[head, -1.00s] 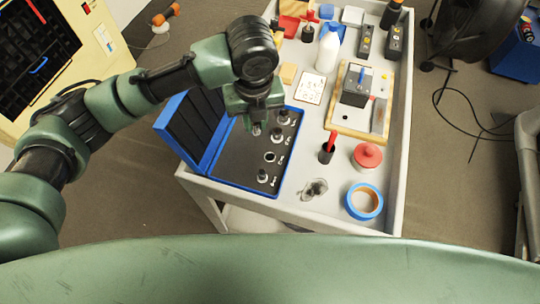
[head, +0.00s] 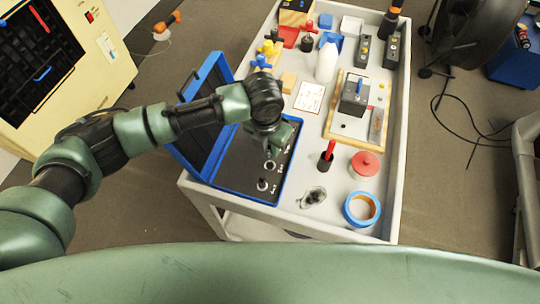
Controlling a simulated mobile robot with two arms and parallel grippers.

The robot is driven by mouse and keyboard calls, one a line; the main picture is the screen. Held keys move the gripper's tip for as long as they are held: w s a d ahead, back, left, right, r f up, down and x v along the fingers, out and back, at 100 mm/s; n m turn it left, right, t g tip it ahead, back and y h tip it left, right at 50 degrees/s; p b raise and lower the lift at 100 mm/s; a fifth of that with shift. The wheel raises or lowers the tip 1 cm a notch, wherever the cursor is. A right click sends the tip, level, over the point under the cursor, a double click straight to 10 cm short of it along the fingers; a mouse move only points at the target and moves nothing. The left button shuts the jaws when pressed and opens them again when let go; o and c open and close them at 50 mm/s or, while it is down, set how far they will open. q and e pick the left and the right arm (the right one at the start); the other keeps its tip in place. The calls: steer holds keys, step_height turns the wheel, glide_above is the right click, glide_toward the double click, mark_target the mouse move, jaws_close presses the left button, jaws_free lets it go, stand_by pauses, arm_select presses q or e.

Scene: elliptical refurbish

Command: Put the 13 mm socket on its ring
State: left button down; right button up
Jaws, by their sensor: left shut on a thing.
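The open blue socket case (head: 238,190) lies on the left side of the cart top, with its lid tilted up at the left. My left gripper (head: 271,153) points down over the tray, shut on a small metal socket (head: 270,164), which is mostly hidden under the fingers. The socket is at or just above the ring in the middle of the row; I cannot tell whether it touches. Another socket (head: 262,184) stands upright in front of it. The farther sockets are hidden behind my gripper and wrist. My right gripper is not in view.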

mark_target(271, 164)
arm_select(q)
step_height(271, 164, down, 3)
step_height(271, 164, down, 3)
steer(key=shift+f+p, duration=0.2)
steer(key=shift+p, duration=0.2)
steer(key=shift+f, duration=0.25)
steer(key=shift+f, duration=0.15)
steer(key=c, duration=1.3)
jaws_free()
